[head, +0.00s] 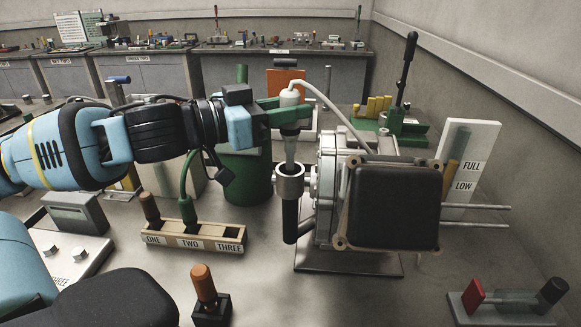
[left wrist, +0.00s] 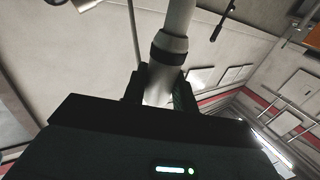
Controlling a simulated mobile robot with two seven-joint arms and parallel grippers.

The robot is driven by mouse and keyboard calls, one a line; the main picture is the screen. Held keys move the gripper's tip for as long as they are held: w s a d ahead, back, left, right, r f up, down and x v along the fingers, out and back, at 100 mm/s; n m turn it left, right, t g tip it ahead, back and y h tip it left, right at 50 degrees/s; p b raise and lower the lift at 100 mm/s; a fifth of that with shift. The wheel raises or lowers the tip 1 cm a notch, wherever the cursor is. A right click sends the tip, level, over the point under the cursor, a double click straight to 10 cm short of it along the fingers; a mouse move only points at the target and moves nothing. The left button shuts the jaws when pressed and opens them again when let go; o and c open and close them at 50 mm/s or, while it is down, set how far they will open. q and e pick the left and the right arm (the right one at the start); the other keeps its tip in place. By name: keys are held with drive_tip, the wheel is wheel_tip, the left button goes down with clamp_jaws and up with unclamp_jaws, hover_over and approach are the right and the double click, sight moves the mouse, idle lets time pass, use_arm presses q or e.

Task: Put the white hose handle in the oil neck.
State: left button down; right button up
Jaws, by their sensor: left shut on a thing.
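The white hose handle (head: 289,98) is upright in the jaws of my left gripper (head: 290,116), which is shut on it. In the left wrist view the white handle (left wrist: 178,18), with a dark collar, stands between the two fingers (left wrist: 160,92). Its pale tapered nozzle (head: 291,150) points down at the grey ring of the oil neck (head: 290,186), on the left side of the machine. The nozzle tip overlaps the ring's mouth in the head view; how deep it sits cannot be told. My right gripper is not in view.
The machine with a dark square cover (head: 393,207) stands right of the neck. A white hose (head: 328,103) arches toward it. A green drum (head: 243,180) stands behind left. A labelled holder (head: 190,236), an orange-handled tool (head: 204,285) and a FULL/LOW board (head: 476,150) are nearby.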

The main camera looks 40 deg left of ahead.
sight(288, 138)
use_arm(q)
drive_tip(key=shift+f, duration=0.8)
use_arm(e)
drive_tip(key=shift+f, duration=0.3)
